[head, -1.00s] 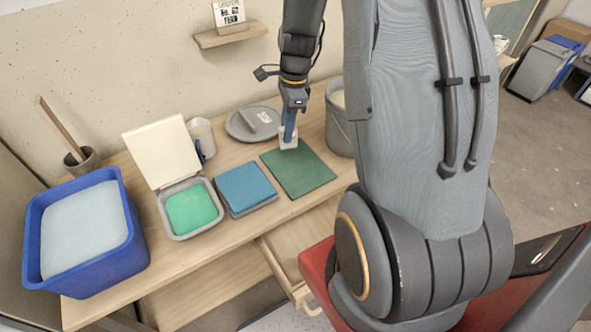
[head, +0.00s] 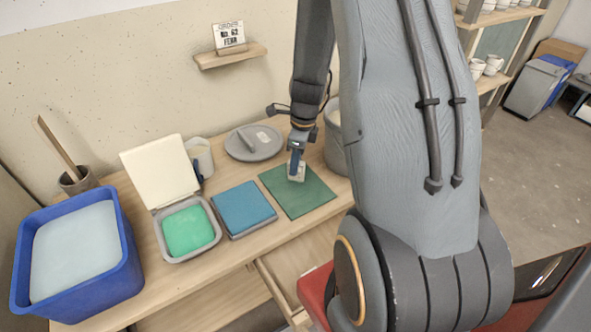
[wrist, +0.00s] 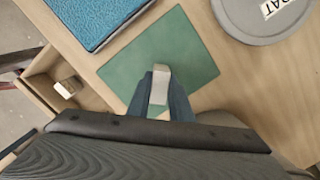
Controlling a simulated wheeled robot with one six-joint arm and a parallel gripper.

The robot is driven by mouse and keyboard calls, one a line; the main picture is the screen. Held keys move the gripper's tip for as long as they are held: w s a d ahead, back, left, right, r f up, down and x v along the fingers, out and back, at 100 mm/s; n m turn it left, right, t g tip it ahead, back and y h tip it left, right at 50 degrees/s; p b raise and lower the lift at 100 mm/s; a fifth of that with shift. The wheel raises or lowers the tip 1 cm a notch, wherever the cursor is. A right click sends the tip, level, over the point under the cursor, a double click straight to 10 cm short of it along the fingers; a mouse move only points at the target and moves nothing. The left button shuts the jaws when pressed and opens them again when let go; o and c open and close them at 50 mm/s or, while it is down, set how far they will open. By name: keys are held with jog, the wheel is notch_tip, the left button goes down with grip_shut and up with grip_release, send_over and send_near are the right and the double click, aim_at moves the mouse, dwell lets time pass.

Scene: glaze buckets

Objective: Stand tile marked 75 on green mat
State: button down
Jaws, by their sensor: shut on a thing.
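My gripper (head: 297,168) is shut on a small pale tile (head: 297,177). It holds the tile over the green mat (head: 315,197), near the mat's upper middle. In the wrist view the tile (wrist: 160,86) sits between my fingertips, with the green mat (wrist: 190,50) behind it. I cannot tell whether the tile touches the mat. No number can be read on the tile. Part of the tile is hidden by my fingers.
A blue sponge pad (head: 244,208) lies left of the mat. A grey lid (head: 248,150) lies behind it, and a grey bucket (head: 338,150) stands behind right. A green pad box (head: 188,230) and a blue tub (head: 128,265) stand further left. A drawer (head: 290,275) is open below.

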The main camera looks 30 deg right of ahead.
jog(key=shift+f, duration=1.3)
jog(key=shift+f, duration=0.1)
jog(key=c, duration=1.6)
grip_release()
jog(key=r, duration=0.8)
jog(key=s+d+r, duration=0.1)
jog(key=r, duration=0.3)
jog(key=shift+b, duration=0.3)
jog(key=shift+s+a+r+n+g+h, duration=0.15)
jog(key=shift+s+a+r+n, duration=0.75)
jog(key=shift+s+a+n, duration=2.6)
jog(key=shift+s+a+r+n+g+h, duration=0.15)
jog(key=shift+s+a+r+n, duration=1.3)
jog(key=shift+n, duration=3.9)
jog(key=shift+s+a+r+n+h, duration=0.25)
jog(key=shift+s+a+n, duration=2.4)
jog(key=shift+n, duration=1.8)
jog(key=shift+w+a, duration=0.35)
jog(key=shift+w, duration=0.1)
